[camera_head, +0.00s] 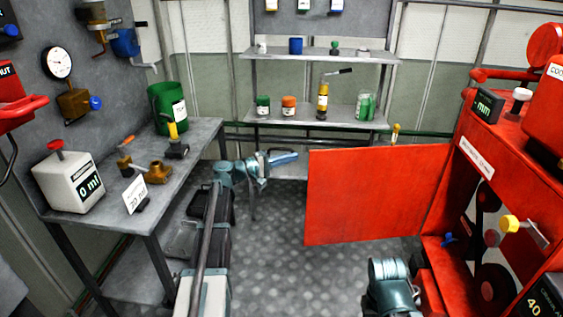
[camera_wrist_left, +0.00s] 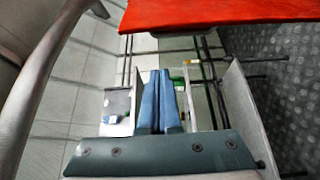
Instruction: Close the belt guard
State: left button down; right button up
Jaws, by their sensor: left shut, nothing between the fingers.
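The belt guard (camera_head: 372,195) is a flat red panel standing swung open from the red engine (camera_head: 490,150) on the right, its free edge toward the middle of the room. Dark belt pulleys (camera_head: 491,248) show in the exposed opening. My left gripper (camera_head: 297,156), with blue fingers, is shut and empty just left of the guard's upper free corner, apart from it in the picture. In the left wrist view the shut fingers (camera_wrist_left: 160,75) point away, and the red guard (camera_wrist_left: 225,12) crosses the top. My right gripper is not seen; only a teal part of my right arm shows at the bottom.
A grey workbench (camera_head: 195,150) with a white box (camera_head: 68,180), a green container (camera_head: 168,108) and fittings stands at left. Shelves (camera_head: 310,112) with jars stand behind. A yellow-knobbed lever (camera_head: 512,225) juts from the engine. The floor (camera_head: 290,235) before the guard is clear.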

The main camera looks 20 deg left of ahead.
pick_arm(q)
jog(key=shift+s+d, duration=0.15)
jog(key=shift+d, duration=2.35)
